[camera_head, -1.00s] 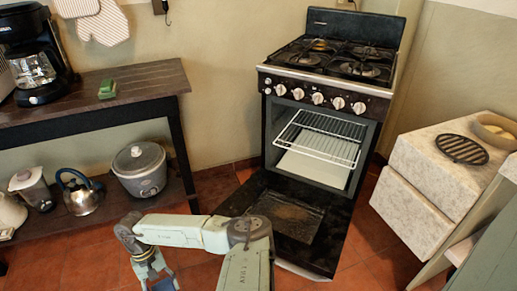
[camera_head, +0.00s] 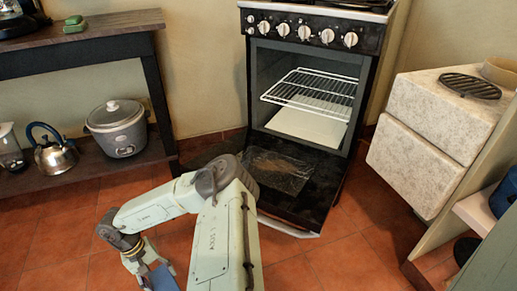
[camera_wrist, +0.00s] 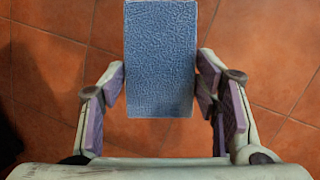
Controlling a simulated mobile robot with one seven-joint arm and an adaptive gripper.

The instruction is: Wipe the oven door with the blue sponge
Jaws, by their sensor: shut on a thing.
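The blue sponge (camera_wrist: 160,60) is a rectangular block between the finger pads of my gripper (camera_wrist: 160,90) in the wrist view, over the tiled floor. My gripper is shut on it. In the head view the sponge (camera_head: 163,279) shows at the bottom edge, below my gripper (camera_head: 150,268), left of the oven. The oven door (camera_head: 275,175) is open, folded down low in front of the oven, its black inner face up with a brownish patch. My arm hides part of its left side. The gripper and sponge are apart from the door.
The oven (camera_head: 310,85) has a wire rack (camera_head: 312,92) partly slid out above the door. A dark table (camera_head: 100,28) with a lower shelf holding a rice cooker (camera_head: 118,125) and kettle (camera_head: 55,153) stands left. A stone-faced counter (camera_head: 430,125) stands right. Tiled floor is free in front.

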